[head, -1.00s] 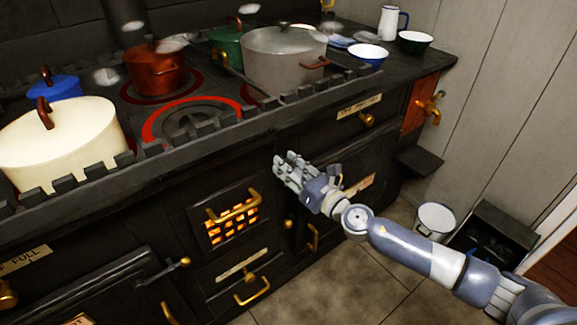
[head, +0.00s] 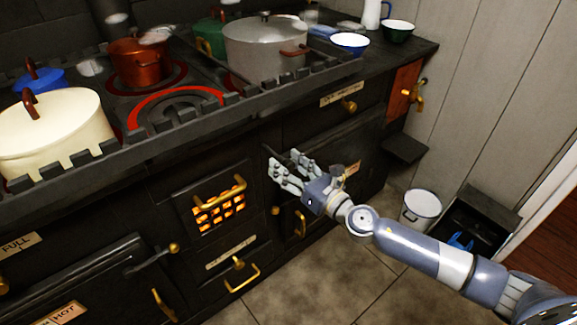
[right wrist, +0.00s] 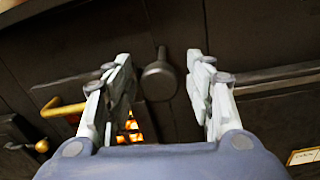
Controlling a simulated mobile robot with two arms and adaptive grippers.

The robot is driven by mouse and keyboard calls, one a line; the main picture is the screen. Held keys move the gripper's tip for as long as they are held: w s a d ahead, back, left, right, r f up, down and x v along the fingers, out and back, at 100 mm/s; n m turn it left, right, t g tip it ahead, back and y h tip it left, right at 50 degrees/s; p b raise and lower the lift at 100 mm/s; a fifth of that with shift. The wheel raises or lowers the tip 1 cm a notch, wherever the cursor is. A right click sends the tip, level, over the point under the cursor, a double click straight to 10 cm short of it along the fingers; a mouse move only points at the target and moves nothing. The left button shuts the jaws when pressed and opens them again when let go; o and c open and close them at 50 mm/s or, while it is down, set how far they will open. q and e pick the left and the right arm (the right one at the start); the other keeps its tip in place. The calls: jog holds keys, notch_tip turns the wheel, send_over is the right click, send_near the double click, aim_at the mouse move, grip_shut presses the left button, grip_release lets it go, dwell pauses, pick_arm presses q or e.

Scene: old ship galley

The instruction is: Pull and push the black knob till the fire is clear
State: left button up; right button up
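The black knob (right wrist: 159,82) sticks out from the dark stove front and shows between the fingers of my right gripper in the right wrist view. My right gripper (right wrist: 158,64) is open, with a finger on each side of the knob and visible gaps to it. In the head view, the right gripper (head: 284,166) is at the stove front, right of the fire grate, and I cannot make out the knob there. The fire (head: 219,213) glows orange behind the grate, and it also shows in the right wrist view (right wrist: 131,128). My left gripper is not in view.
Pots stand on the stove top: a cream pot (head: 52,137), a copper pot (head: 138,66) and a large grey pot (head: 262,50). Brass handles (head: 243,275) stick out of the front. A white bucket (head: 421,208) and a dark bin (head: 470,228) stand on the floor at right.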

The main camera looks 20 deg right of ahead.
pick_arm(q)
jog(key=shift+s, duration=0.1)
pick_arm(e)
jog(key=v, duration=1.2)
jog(key=shift+c, duration=0.3)
jog(key=c, duration=0.4)
jog(key=shift+s+a+b, duration=0.25)
jog(key=shift+s+b, duration=0.2)
jog(key=shift+b, duration=0.35)
grip_shut()
jog(key=s+f+h+b, duration=0.1)
jog(key=s+h+b, duration=0.1)
jog(key=s+b, duration=0.35)
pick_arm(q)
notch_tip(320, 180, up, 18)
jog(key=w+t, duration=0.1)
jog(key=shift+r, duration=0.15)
pick_arm(e)
jog(key=x, duration=1.4)
jog(key=shift+r+t, duration=0.25)
jog(key=shift+t, duration=0.05)
